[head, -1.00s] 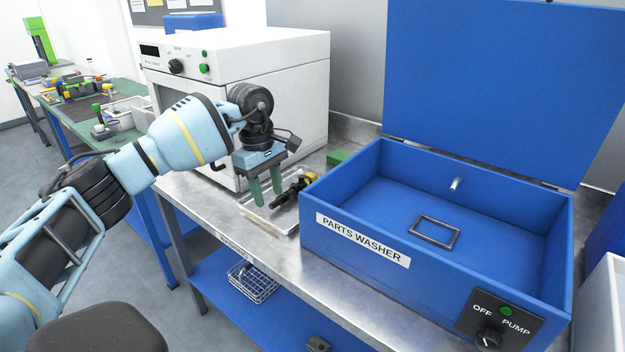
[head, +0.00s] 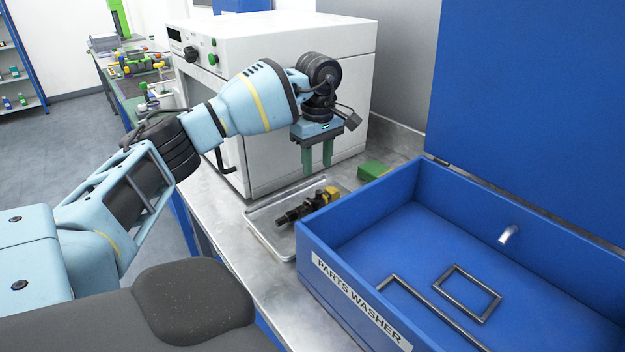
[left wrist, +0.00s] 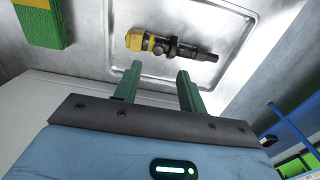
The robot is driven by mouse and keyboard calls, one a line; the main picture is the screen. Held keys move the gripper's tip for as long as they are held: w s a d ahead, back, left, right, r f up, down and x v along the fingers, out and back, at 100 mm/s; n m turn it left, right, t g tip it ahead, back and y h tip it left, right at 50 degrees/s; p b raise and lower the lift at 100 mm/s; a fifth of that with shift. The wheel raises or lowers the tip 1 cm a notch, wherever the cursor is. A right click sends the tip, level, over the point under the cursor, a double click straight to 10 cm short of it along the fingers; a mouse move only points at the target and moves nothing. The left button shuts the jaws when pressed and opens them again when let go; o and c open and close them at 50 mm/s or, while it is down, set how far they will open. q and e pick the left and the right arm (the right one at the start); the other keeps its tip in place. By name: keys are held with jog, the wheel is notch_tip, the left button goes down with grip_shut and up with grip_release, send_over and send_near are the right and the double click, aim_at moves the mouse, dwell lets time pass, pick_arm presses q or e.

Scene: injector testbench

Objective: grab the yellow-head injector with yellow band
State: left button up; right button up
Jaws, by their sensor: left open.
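The injector (head: 307,207) has a yellow head and a dark body. It lies on its side in a shallow metal tray (head: 262,212) on the bench. In the left wrist view the injector (left wrist: 172,45) shows a yellow head at its left end and a yellow band close to it, with the dark tip pointing right. My left gripper (head: 318,166) is open and empty, with green fingers pointing down above the far side of the tray. In the left wrist view the fingers (left wrist: 158,78) are apart, and the injector lies beyond their tips, untouched. My right gripper is not seen.
The blue parts washer (head: 345,255) stands open right of the tray, its wall close by. A white oven-like machine (head: 270,55) stands behind the gripper. A green block (head: 374,170) lies near the washer's back corner. Bare steel bench (head: 215,190) lies left of the tray.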

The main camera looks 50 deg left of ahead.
aim_at(319, 191)
pick_arm(q)
jog(key=shift+w+d+f, duration=0.1)
jog(key=shift+f, duration=1.55)
jog(key=shift+w+f, duration=0.1)
jog(key=shift+f, duration=1.55)
grip_shut()
